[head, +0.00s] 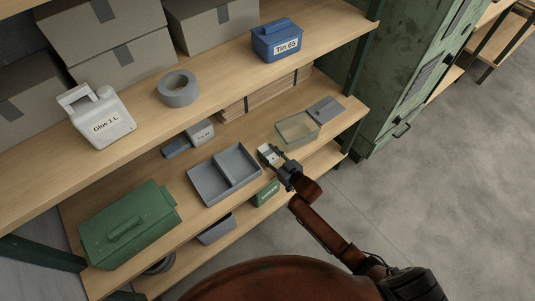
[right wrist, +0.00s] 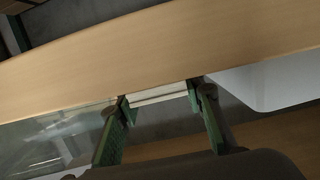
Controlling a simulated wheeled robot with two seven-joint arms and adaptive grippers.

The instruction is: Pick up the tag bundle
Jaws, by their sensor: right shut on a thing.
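My right gripper (head: 271,157) is over the front part of the middle shelf, between the grey divided tray and a clear-sided box. It is shut on a small pale, flat piece that looks like the tag bundle (head: 268,154). In the right wrist view the bundle (right wrist: 160,95) shows as a thin whitish layered strip between the green-padded fingertips (right wrist: 160,93). The fingers hide part of it, and I cannot tell whether it is clear of the shelf. My left gripper is not in view.
The grey divided tray (head: 205,182) is left of the gripper and the clear box (head: 297,141) right of it. A green case (head: 122,234) stands at the left. The upper shelf (head: 218,82) holds a glue jug (head: 104,121), tape (head: 178,90) and a blue tin (head: 277,45).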

